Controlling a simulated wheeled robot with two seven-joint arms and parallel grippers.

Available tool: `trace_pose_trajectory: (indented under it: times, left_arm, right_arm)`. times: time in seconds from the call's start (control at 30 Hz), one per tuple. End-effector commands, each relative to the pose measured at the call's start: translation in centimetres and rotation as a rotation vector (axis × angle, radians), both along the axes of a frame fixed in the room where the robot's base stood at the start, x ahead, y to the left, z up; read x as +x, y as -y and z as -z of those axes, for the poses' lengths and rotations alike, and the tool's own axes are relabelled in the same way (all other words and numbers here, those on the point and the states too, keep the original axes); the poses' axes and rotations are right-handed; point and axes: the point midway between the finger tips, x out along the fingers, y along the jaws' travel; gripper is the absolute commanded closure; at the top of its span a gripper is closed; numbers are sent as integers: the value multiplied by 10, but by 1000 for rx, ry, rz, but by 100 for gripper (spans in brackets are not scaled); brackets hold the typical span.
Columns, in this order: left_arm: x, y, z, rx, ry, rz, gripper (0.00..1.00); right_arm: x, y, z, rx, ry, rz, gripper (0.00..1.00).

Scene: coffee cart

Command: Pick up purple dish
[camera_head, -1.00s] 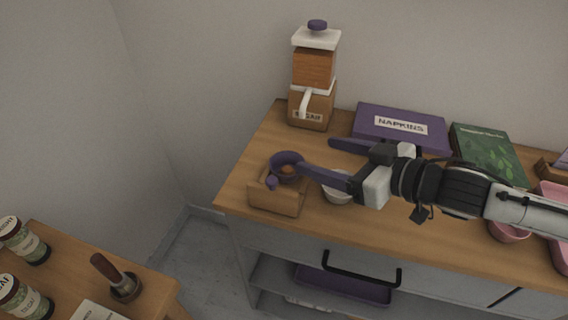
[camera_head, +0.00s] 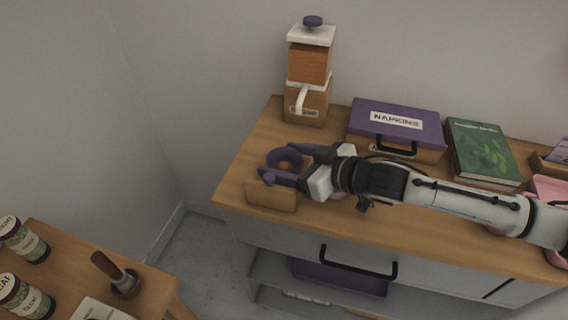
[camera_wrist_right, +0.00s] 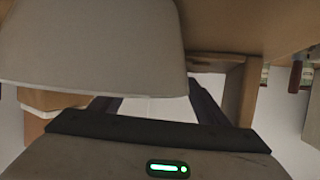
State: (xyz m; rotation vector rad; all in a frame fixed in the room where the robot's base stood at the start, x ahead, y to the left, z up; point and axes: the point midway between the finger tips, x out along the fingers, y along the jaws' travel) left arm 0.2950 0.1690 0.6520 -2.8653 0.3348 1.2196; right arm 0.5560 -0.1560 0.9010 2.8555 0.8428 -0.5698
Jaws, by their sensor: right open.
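A small round purple dish (camera_head: 284,156) with an orange-brown inside sits at a small wooden box (camera_head: 272,194) near the left end of the wooden counter. My right gripper (camera_head: 276,160) is open and comes in from the right, one finger on the far side of the dish and one on the near side. The fingers overlap the dish in the head view, so I cannot tell whether they touch it. In the right wrist view the open fingers (camera_wrist_right: 150,108) show partly behind a large pale rounded surface, and I cannot make out the dish. My left gripper is not in view.
A sugar dispenser (camera_head: 309,75) stands behind the dish. A purple napkins box (camera_head: 396,122) and a green book (camera_head: 482,150) lie at the back right. A pink container (camera_head: 548,188) is at the right edge. A second counter (camera_head: 65,255) with jars is at lower left.

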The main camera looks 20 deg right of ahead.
Motion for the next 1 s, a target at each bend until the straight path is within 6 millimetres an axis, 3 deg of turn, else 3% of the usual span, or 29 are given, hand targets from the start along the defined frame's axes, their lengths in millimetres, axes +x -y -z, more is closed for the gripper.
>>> trace_pose_trajectory:
  times: [0.23, 0.27, 0.47, 0.67, 0.77, 1.0]
  left_arm:
    - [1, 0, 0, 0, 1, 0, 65]
    - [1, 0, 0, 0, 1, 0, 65]
    - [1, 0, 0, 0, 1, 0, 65]
    - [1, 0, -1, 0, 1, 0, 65]
    - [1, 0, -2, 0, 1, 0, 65]
    - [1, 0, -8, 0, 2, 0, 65]
  right_arm:
    - [2, -2, 1, -1, 1, 0, 31]
    - [2, -2, 1, -1, 1, 0, 33]
    - [2, -2, 1, 0, 1, 0, 65]
    - [2, -1, 0, 0, 1, 0, 65]
    - [3, -1, -9, 0, 5, 0, 65]
    - [3, -1, -56, 0, 7, -2, 65]
